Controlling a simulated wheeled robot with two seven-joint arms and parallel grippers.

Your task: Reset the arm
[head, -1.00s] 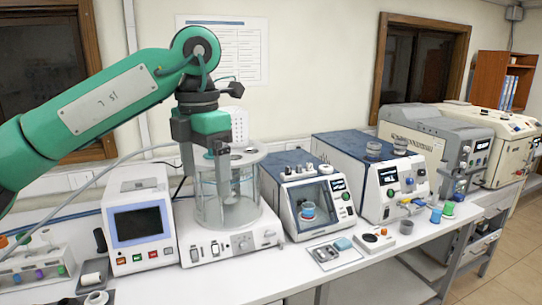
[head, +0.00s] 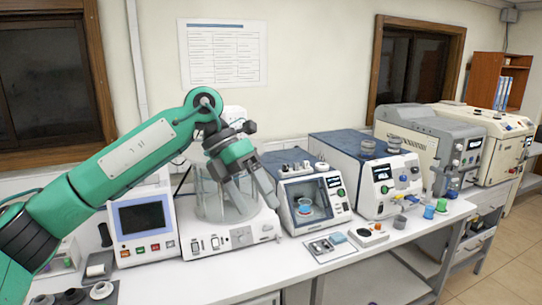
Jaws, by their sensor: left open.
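My left arm (head: 135,150) is green and comes in from the left. Its gripper (head: 256,204) is open and empty, with two grey fingers pointing down and to the right. It hangs in front of the clear glass cylinder (head: 209,203) on a white instrument and hides part of it. Whether it touches the cylinder I cannot tell. My right gripper is not in view.
A white device with a screen (head: 143,218) stands left of the cylinder. A blue-topped tester (head: 310,200), a larger one (head: 372,180) and grey equipment (head: 428,150) stand to the right. Small cups, including a green one (head: 442,205), stand on the white bench (head: 225,276).

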